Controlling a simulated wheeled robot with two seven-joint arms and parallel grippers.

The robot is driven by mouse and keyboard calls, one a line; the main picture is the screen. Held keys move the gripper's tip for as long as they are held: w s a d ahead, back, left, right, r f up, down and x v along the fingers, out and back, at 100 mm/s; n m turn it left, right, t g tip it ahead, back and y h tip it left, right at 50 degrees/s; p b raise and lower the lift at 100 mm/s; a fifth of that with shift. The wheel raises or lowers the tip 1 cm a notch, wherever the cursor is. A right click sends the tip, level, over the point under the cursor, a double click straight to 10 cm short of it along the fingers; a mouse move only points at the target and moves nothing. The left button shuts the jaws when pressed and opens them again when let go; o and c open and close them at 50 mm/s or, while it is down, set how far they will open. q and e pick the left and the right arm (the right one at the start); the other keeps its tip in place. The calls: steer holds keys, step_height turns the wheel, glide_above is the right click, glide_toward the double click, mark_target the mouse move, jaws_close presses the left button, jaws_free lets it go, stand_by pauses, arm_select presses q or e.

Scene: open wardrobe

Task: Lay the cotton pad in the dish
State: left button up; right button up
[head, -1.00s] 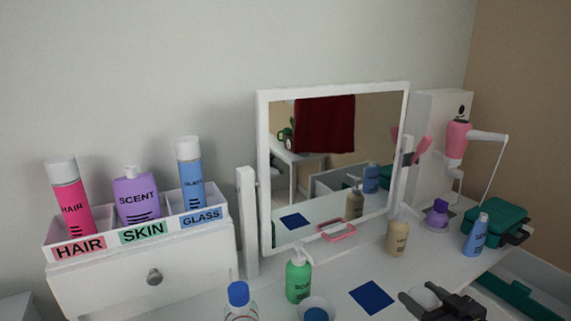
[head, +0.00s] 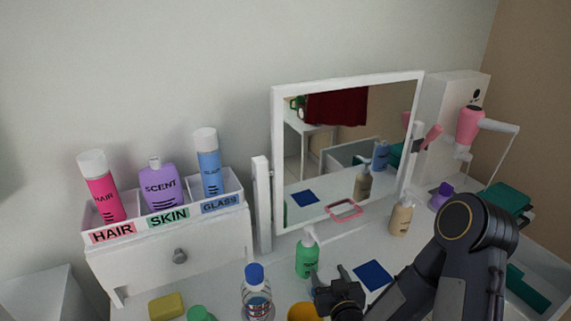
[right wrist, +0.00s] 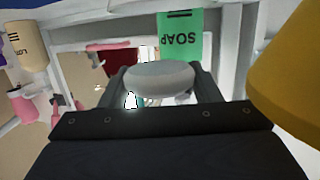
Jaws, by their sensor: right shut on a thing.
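My right gripper (head: 335,278) is shut on the cotton pad, a white round disc. The pad (right wrist: 158,80) shows between the two fingers in the right wrist view; in the head view I cannot make it out. The gripper hangs over the table just in front of the green soap bottle (head: 307,257), which also shows in the right wrist view (right wrist: 182,36). The dish is largely or wholly hidden behind the gripper in the head view, and I cannot tell how far the pad is from it. My left gripper is not in view.
A yellow-orange round object (head: 303,312) stands close to the gripper, and a clear blue-capped bottle (head: 257,295) left of it. A blue square (head: 373,275) lies right of it. A tan lotion bottle (head: 401,217) and the mirror (head: 345,150) stand behind. A yellow sponge (head: 166,307) lies front left.

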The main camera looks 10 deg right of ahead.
steer(key=shift+w+d+r+b, duration=0.15)
steer(key=shift+d+r+b, duration=0.15)
steer(key=shift+d, duration=0.2)
steer(key=s+d+r+b, duration=0.2)
steer(key=s+d+b, duration=0.3)
steer(key=d, duration=0.4)
steer(key=s+d+r+n+y+b, duration=0.1)
steer(key=s+d+r+b, duration=0.1)
steer(key=s+d+b, duration=0.3)
steer(key=s+d, duration=0.3)
steer(key=d, duration=0.2)
steer(key=shift+s+r+b, duration=0.15)
steer(key=shift+s+b, duration=0.1)
steer(key=shift+b, duration=0.1)
